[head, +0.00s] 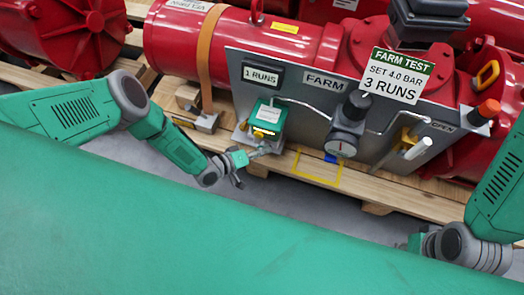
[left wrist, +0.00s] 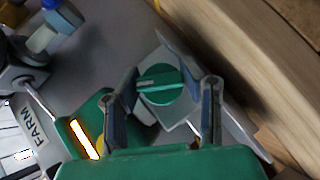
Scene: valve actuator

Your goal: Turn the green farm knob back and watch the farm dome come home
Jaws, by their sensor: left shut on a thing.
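The green farm knob (left wrist: 160,84) shows in the left wrist view as a round knob with a raised bar, on a grey metal plate. My left gripper (left wrist: 168,88) has one finger on each side of it and is shut on it. The FARM panel (head: 325,82) carries a dark regulator (head: 354,107) with a round gauge (head: 342,148); I cannot tell which part is the farm dome. My right gripper's fingers are hidden.
A FARM TEST sign (head: 397,77) reads SET 4.0 BAR, 3 RUNS. A 1 RUNS plate (head: 262,75) is at the panel's left. Red actuator cylinders (head: 180,45) stand behind on a wooden pallet (head: 395,192). A yellow frame (head: 318,180) lies below the gauge.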

